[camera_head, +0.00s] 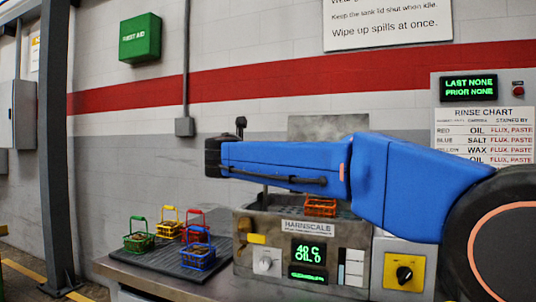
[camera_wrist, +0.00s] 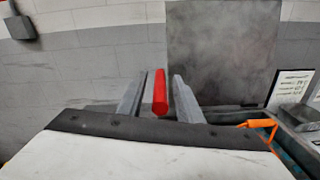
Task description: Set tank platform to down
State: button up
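The rinse tank (camera_head: 308,226), labelled HARNSCALE, stands on the bench with its lit display reading 40 C and OIL 0. An orange basket (camera_head: 320,207) sits at its top; its orange handle (camera_wrist: 260,124) shows at the right of the wrist view. A red bar (camera_wrist: 160,93) stands between the two grey fingers of my gripper (camera_wrist: 158,95). Small gaps show beside the bar, so the fingers look open around it. The platform itself is not clearly visible.
Several coloured baskets (camera_head: 197,256) stand on a dark ribbed mat (camera_head: 178,268) left of the tank. A grey raised panel (camera_wrist: 222,50) stands behind the fingers. A box with a yellow plate and black knob (camera_head: 404,272) is right of the tank.

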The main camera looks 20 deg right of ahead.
jog(key=shift+x, duration=1.3)
grip_shut()
notch_tip(320, 180, down, 7)
jog(key=shift+f, duration=0.15)
grip_release()
jog(key=shift+s, duration=0.1)
